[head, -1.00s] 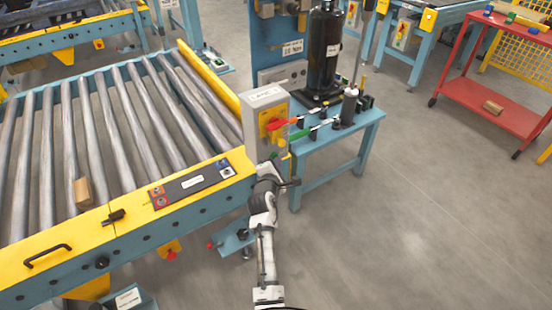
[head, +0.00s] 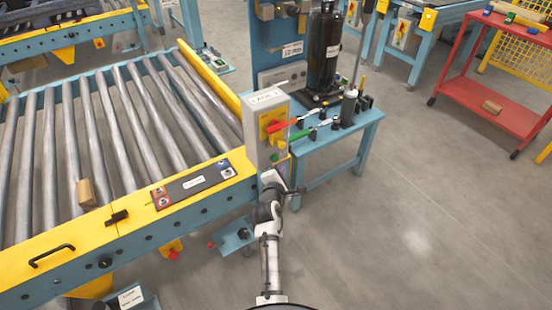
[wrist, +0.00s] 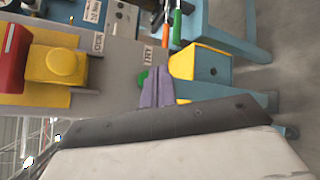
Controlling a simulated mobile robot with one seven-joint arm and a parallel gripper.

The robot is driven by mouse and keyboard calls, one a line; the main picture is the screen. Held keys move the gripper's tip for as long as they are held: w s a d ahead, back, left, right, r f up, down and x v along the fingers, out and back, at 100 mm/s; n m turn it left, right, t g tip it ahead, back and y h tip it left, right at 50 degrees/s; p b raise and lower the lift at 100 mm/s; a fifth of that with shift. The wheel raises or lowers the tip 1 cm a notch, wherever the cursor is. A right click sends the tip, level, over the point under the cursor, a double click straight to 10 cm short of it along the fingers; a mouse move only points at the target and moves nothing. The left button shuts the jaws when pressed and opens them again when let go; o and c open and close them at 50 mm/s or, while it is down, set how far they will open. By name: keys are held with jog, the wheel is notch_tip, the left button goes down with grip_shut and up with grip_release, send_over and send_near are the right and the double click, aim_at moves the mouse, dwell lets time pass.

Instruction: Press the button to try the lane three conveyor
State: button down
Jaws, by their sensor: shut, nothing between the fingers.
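A grey control box (head: 265,132) with a "LANE" label stands at the near right corner of the roller conveyor (head: 215,198); I cannot read the lane number surely. A small green button (wrist: 143,78) shows in the wrist view, partly hidden behind my fingertips. My gripper (head: 274,176) is shut and empty, just below the box in the head view. In the wrist view its two fingers (wrist: 157,90) lie together beside the button. I cannot tell whether they touch it.
A wooden block (head: 86,193) lies on the conveyor. A red cart (head: 490,85) is at the far right. The floor at right is clear.

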jog(key=shift+s+d+r+p, duration=0.1)
jog(key=shift+s+d+p, duration=0.55)
jog(key=shift+s, duration=0.2)
jog(key=shift+s+d+p, duration=0.55)
jog(key=shift+s+p, duration=0.05)
jog(key=shift+s, duration=0.2)
